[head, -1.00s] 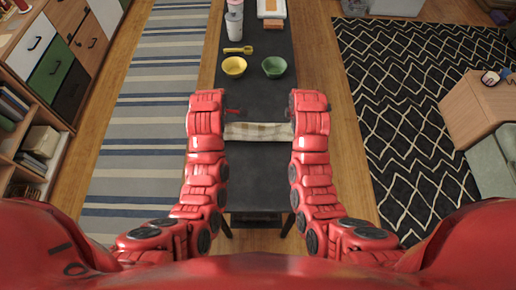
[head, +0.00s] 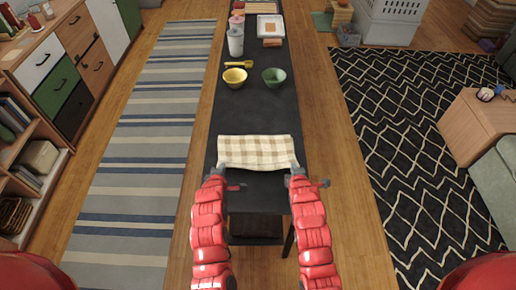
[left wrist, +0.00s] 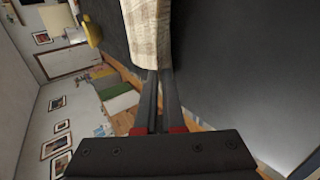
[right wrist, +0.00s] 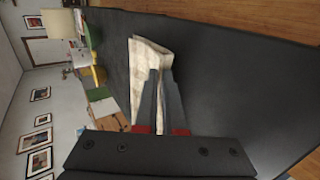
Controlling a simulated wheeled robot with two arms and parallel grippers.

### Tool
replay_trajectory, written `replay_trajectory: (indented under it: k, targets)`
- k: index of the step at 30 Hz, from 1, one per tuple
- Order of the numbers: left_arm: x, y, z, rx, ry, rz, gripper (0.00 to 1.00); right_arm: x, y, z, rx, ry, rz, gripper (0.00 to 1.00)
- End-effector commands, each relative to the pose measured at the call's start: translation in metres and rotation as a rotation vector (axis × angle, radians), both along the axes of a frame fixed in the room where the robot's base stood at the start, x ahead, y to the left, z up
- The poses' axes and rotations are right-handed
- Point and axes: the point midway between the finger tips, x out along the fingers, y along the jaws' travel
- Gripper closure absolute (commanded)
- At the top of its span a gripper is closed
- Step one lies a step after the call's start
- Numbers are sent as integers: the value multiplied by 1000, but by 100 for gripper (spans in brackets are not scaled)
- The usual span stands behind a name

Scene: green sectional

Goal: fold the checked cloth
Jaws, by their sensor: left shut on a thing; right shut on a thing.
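The checked cloth (head: 256,151), beige and white, lies across the dark table as a wide flat band. My left gripper (head: 221,168) is shut on its near left corner, and my right gripper (head: 293,168) is shut on its near right corner. In the left wrist view the fingers (left wrist: 158,75) pinch the edge of the cloth (left wrist: 147,35). In the right wrist view the fingers (right wrist: 162,80) pinch the cloth (right wrist: 145,62), which looks layered at that end. Whether the held edge touches the table is hard to tell.
The long dark table (head: 255,112) is bare between the cloth and the bowls. A yellow bowl (head: 234,78) and a green bowl (head: 274,78) stand beyond it, with a yellow scoop (head: 239,64), a pale cup (head: 235,42) and a white tray (head: 270,27) farther back.

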Motion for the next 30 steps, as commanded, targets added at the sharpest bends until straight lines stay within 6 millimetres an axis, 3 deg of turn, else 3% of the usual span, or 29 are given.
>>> replay_trajectory:
  k: [7, 9, 15, 23, 30]
  targets:
    - [0, 0, 0, 0, -2, 0, 100, 0, 0, 0, 0, -2, 0, 100]
    - [0, 0, 0, -1, -1, 1, 82, 0, 0, 0, 0, -2, 0, 81]
    - [0, 0, 0, -1, -1, 1, 46, 0, 0, 0, -1, 0, 0, 45]
    - [-1, 0, 1, -1, -1, 1, 45, -1, 0, 1, -1, 0, 0, 45]
    - [-14, 0, 34, -3, -4, 1, 45, -14, 0, 33, -4, -3, 3, 45]
